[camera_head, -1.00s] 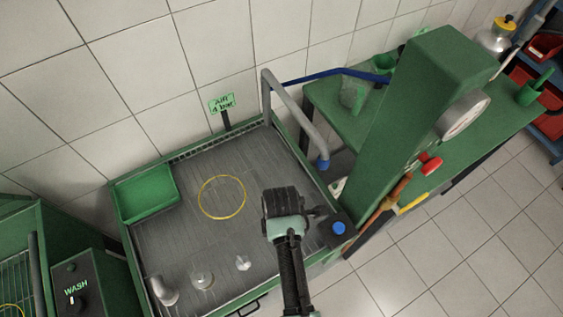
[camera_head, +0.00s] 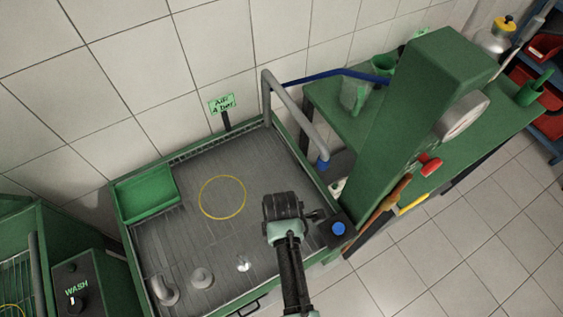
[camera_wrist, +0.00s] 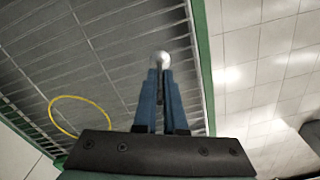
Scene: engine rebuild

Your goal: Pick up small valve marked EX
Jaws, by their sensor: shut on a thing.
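My gripper (camera_wrist: 160,85) shows in the wrist view with its two blue fingers close together. They are shut on a small valve (camera_wrist: 161,58) with a rounded silver head at the fingertips and a dark part between the fingers. No EX mark can be read on it. Behind it is the grey slatted tray floor, close to the green rim. In the head view my arm and wrist stand over the tray's right front part and hide the fingertips.
A bent grey pipe (camera_head: 293,108) and a green press (camera_head: 425,110) stand to the right.

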